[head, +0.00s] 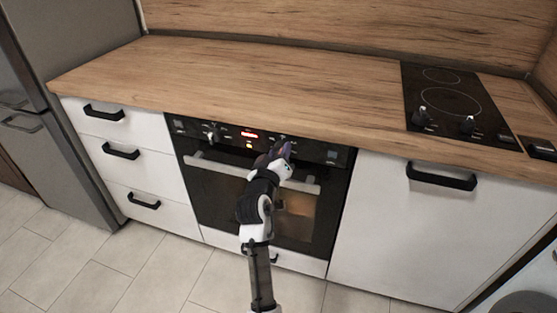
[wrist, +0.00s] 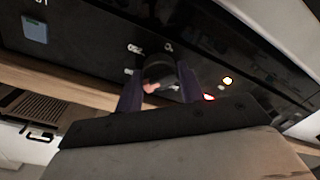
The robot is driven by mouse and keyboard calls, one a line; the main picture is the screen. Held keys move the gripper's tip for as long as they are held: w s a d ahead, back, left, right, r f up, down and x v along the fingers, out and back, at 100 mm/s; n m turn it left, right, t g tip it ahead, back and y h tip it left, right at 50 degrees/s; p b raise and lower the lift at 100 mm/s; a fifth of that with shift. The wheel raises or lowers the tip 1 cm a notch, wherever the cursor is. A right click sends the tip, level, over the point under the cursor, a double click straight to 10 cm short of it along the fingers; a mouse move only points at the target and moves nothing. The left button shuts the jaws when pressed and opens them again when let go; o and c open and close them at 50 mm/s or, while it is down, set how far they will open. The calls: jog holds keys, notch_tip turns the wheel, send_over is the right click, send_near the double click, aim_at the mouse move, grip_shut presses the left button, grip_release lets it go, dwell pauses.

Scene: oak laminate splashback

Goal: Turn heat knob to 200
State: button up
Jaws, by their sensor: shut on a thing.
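The black built-in oven (head: 225,185) has a dark control panel (head: 325,152) along its top. A knob (head: 213,134) shows at the panel's left side. My gripper (head: 283,149) reaches the right half of the panel and hides the knob there. In the wrist view, my gripper (wrist: 160,83) is shut on that dark round heat knob (wrist: 160,72), with one finger on each side. Small white marks (wrist: 136,48) ring the knob, but I cannot read its setting for sure.
The wooden countertop (head: 250,80) is clear up to the black cooktop (head: 440,90). White drawers (head: 110,130) stand left of the oven.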

jog(key=shift+m+b, duration=0.8)
jog(key=shift+m, duration=0.4)
jog(key=o, duration=1)
jog(key=b+v, duration=0.2)
jog(key=v, duration=1.1)
jog(key=shift+s+f, duration=0.1)
jog(key=shift+s, duration=0.35)
jog(key=shift+a, duration=0.1)
